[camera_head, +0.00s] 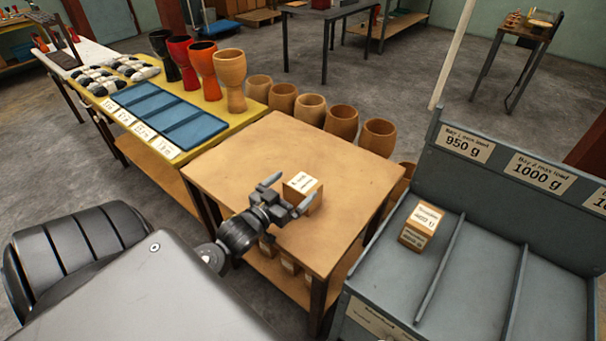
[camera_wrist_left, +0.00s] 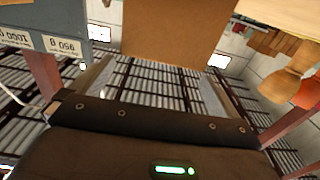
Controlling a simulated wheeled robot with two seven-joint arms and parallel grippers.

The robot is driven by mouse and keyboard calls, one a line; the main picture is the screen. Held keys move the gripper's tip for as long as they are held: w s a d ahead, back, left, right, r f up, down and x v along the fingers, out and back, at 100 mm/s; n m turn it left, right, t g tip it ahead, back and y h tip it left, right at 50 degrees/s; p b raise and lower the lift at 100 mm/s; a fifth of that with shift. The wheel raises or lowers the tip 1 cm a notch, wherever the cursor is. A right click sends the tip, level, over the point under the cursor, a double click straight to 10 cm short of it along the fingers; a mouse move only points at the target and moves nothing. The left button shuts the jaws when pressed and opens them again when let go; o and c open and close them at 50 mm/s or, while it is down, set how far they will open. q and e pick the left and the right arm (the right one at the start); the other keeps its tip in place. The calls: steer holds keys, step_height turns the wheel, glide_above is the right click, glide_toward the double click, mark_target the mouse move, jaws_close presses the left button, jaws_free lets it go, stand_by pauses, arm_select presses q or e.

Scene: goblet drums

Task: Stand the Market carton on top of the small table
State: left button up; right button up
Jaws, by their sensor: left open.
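A small brown carton (camera_head: 309,197) with a white label on top stands on the wooden table (camera_head: 235,170) in the middle of the head view. Its lettering is too small to read for sure. My left gripper (camera_head: 288,193) is open at the near side of this carton, its two fingers spread toward it. In the left wrist view a plain brown face, likely the carton (camera_wrist_left: 178,30), fills the top middle, ahead of the open left gripper (camera_wrist_left: 165,72). Whether the fingers touch it I cannot tell. My right gripper is not in view.
Another labelled carton (camera_head: 421,224) sits in the left compartment of a grey divided rack (camera_head: 490,245) marked 950 g and 1000 g. Several wooden drum shells (camera_head: 310,108) line the table's far side. A yellow table (camera_head: 190,155) holds goblet drums (camera_head: 230,80). A small table (camera_head: 528,32) stands far right.

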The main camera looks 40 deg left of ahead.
arm_select(q)
steer(key=s, duration=0.5)
steer(key=shift+s+r, duration=0.1)
steer(key=shift+s, duration=0.25)
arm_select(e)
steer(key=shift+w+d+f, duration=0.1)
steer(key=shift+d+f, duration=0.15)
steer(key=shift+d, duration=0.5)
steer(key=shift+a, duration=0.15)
